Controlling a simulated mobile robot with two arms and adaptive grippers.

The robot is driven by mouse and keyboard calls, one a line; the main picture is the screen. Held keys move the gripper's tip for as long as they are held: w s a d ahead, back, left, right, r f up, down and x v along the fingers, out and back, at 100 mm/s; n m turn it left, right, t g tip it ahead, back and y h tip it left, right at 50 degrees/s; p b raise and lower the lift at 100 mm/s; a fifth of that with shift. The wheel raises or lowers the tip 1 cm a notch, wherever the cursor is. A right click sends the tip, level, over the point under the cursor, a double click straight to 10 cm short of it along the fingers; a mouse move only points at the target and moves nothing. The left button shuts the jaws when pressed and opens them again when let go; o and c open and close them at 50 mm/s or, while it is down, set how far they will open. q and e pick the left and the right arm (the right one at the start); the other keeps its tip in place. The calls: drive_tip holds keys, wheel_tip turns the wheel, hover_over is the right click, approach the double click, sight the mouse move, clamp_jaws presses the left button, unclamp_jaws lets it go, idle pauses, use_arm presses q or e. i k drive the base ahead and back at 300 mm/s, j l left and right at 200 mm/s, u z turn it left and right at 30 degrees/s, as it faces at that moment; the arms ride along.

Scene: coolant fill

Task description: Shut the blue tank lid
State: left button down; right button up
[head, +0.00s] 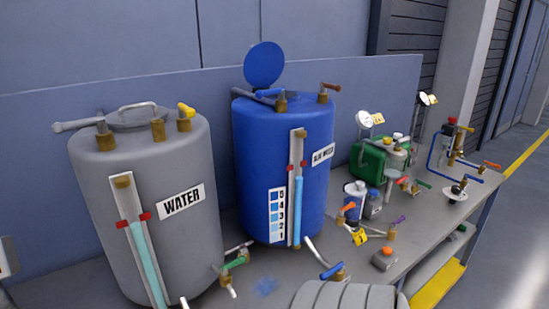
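The blue tank (262,160) stands upright on the bench in the middle of the head view. Its round blue lid (264,64) is open, standing up at the back of the tank top with its flat face toward me. The tank's opening is not clearly visible. Neither of my grippers shows in the head view, so nothing of mine is seen touching the lid.
A grey WATER tank (150,220) with a closed lid (137,117) stands to the left. Small valves, bottles and a green container (368,162) crowd the bench (450,205) on the right. A grey ribbed object (345,296) shows at the bottom edge. A panel (370,110) stands behind.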

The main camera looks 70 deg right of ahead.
sight(263, 64)
drive_tip(key=i+l+z, duration=0.1)
drive_tip(key=z, duration=0.25)
drive_tip(key=i+l+z, duration=0.1)
drive_tip(key=z, duration=0.3)
drive_tip(key=i, duration=0.1)
